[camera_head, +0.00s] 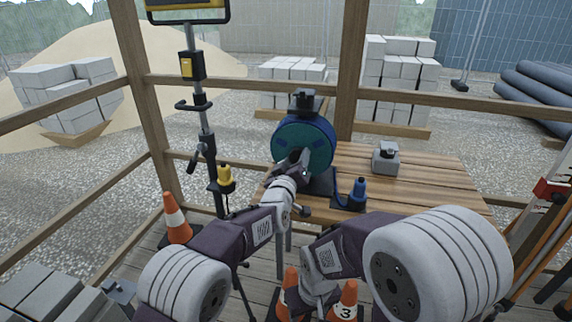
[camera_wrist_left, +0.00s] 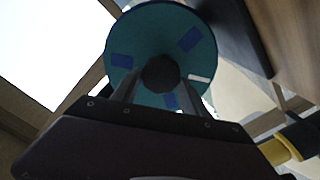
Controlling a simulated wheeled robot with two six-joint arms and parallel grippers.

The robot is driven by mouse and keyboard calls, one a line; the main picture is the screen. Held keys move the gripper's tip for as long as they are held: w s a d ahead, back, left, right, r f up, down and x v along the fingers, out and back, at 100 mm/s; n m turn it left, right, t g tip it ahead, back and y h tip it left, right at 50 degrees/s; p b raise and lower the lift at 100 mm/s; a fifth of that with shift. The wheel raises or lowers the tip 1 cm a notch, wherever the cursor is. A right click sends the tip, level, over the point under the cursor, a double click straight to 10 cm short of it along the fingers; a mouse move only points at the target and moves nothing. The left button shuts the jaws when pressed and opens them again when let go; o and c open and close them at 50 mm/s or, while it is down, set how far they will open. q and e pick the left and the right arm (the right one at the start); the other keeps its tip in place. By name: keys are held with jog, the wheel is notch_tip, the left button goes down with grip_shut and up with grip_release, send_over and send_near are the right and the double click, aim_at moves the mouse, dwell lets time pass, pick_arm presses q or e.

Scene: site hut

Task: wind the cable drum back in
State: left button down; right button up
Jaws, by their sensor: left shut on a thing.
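The cable drum (camera_head: 318,135) is a teal and blue reel with a dark top piece, standing at the left end of the wooden bench. My left gripper (camera_head: 299,166) is at the drum's near face. In the left wrist view the teal disc (camera_wrist_left: 130,45) with blue patches fills the middle, and a dark round knob (camera_wrist_left: 160,74) shows between the fingers of my left gripper (camera_wrist_left: 158,88). That gripper is shut on the knob. A blue plug (camera_head: 359,189) sits in a dark base beside the drum. My right gripper is low near the cones, its fingers unclear.
The wooden bench (camera_head: 435,185) carries a grey box (camera_head: 386,160) with a black top. A black stand (camera_head: 205,130) with a yellow fitting (camera_head: 225,178) is left of the drum. An orange cone (camera_head: 176,220) stands at left, with others below the arms. Wooden rails surround the hut.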

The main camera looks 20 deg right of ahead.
pick_arm(q)
jog(key=n+b, duration=0.1)
jog(key=n, duration=0.1)
jog(key=n+b, duration=0.4)
jog(key=shift+a+f, duration=0.1)
jog(key=shift+f, duration=0.3)
jog(key=n+b, duration=0.4)
jog(key=n, duration=0.1)
jog(key=shift+n, duration=0.4)
jog(key=n+b, duration=0.2)
jog(key=n, duration=0.3)
jog(key=shift+f+b, duration=0.1)
jog(key=shift+b, duration=0.2)
jog(key=n+b, duration=0.1)
jog(key=n, duration=0.2)
jog(key=shift+n, duration=0.4)
jog(key=shift+n+b, duration=0.3)
jog(key=shift+n, duration=1.1)
jog(key=c, duration=0.6)
grip_release()
